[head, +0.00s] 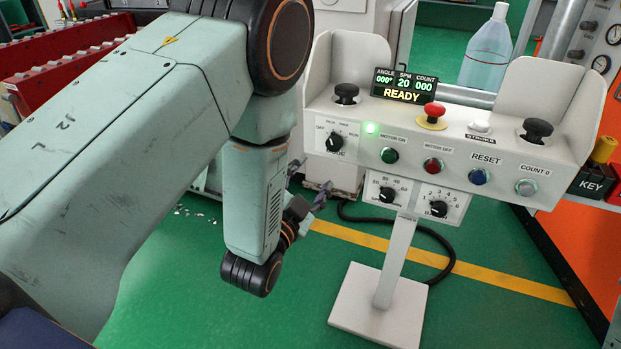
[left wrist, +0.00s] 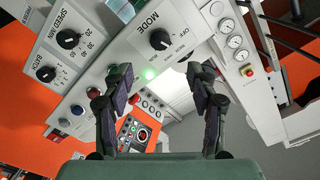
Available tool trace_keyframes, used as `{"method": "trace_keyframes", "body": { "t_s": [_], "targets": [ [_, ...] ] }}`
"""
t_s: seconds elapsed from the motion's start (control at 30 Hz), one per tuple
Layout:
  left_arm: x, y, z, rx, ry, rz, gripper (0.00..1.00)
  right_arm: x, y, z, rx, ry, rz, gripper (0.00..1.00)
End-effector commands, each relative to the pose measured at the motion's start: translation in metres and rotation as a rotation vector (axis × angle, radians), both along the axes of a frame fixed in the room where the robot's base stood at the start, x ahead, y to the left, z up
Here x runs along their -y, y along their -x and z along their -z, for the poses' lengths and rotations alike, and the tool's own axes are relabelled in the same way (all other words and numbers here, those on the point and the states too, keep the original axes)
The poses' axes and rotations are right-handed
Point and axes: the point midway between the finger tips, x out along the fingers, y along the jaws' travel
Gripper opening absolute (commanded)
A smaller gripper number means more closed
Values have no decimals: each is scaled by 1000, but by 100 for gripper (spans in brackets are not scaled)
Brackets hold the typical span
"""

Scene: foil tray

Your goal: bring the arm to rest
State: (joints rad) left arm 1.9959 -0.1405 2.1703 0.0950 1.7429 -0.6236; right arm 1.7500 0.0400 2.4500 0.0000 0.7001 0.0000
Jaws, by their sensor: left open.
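My left arm comes in from the left in the head view, large and pale green, bending down in front of the left side of the control stand. Its gripper (head: 311,178) is small and partly hidden behind the wrist, just left of and below the panel. In the left wrist view the two fingers of the left gripper (left wrist: 160,76) stand apart with nothing between them. Beyond them is the tilted control panel (left wrist: 98,38) with its MODE knob (left wrist: 160,39) and lit green lamp (left wrist: 149,74). My right gripper is in neither view.
The white control stand (head: 392,262) has two black palm buttons, a red stop button (head: 434,110) and a display (head: 405,86) reading READY. A clear bottle (head: 487,50) stands behind it. A red rack (head: 60,62) is at the left. Green floor is open below.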

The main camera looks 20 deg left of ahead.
Motion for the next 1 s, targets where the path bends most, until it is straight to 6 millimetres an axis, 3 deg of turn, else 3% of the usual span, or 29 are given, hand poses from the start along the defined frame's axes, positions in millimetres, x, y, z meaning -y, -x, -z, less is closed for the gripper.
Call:
{"method": "trace_keyframes", "body": {
  "t_s": [0.37,0.47,0.57,0.67,0.8,0.9,1.0],
  "targets": [
    [0,0,4,-20,30,-2,58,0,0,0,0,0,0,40],
    [-1,4,28,-132,106,-11,58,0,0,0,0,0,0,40],
    [-6,24,69,-335,209,-49,58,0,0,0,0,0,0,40],
    [-14,64,116,-576,315,-124,58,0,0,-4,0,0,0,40],
    [-23,140,167,-895,434,-263,58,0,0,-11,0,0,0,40],
    [-28,202,190,-1102,496,-372,58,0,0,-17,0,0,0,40],
    [-31,261,201,-1280,534,-474,58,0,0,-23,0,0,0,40]
  ]
}}
